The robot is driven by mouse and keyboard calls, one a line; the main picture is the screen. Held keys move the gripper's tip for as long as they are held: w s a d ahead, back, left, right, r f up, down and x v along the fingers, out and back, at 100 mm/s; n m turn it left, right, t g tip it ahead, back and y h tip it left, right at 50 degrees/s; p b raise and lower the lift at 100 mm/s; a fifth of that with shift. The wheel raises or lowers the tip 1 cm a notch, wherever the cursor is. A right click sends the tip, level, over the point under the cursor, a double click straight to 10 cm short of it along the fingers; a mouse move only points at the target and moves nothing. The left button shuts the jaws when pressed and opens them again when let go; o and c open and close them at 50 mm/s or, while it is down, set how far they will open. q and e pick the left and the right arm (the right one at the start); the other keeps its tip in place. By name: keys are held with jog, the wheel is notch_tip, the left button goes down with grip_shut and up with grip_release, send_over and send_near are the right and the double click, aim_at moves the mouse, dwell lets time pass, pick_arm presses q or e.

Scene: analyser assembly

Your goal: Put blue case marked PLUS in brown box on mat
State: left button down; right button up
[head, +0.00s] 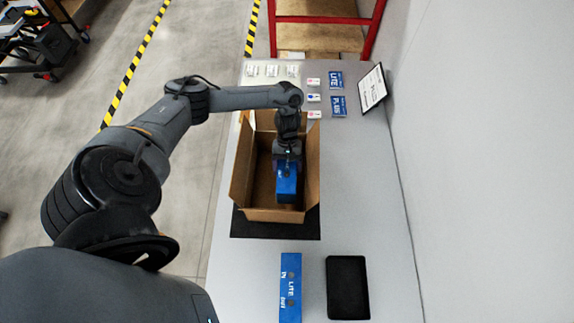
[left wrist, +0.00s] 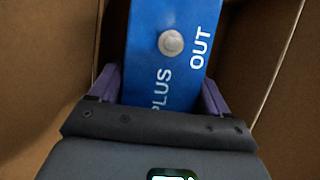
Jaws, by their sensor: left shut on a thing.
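The blue case marked PLUS (head: 286,186) is inside the open brown box (head: 240,178) in the head view. The box stands on the black mat (head: 270,231). My left gripper (head: 287,160) reaches down into the box and is shut on the case. In the left wrist view the case (left wrist: 180,60) shows the words PLUS and OUT and a round grey knob, between the two purple fingers (left wrist: 160,95). Brown box walls surround it there. Whether the case touches the box floor I cannot tell. My right gripper is not in view.
A blue case marked LITE (head: 291,288) and a black tablet-like item (head: 347,288) lie at the near end of the table. Blue LITE (head: 335,80) and PLUS (head: 338,106) cards, small white packets and a tilted sign (head: 372,87) are at the far end.

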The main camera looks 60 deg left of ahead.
pick_arm(q)
jog(key=shift+f+b, duration=1.85)
jog(key=shift+f, duration=1.7)
jog(key=shift+c, duration=0.2)
grip_release()
jog(key=shift+w, duration=0.1)
jog(key=shift+o, duration=0.2)
jog(key=shift+f, duration=0.1)
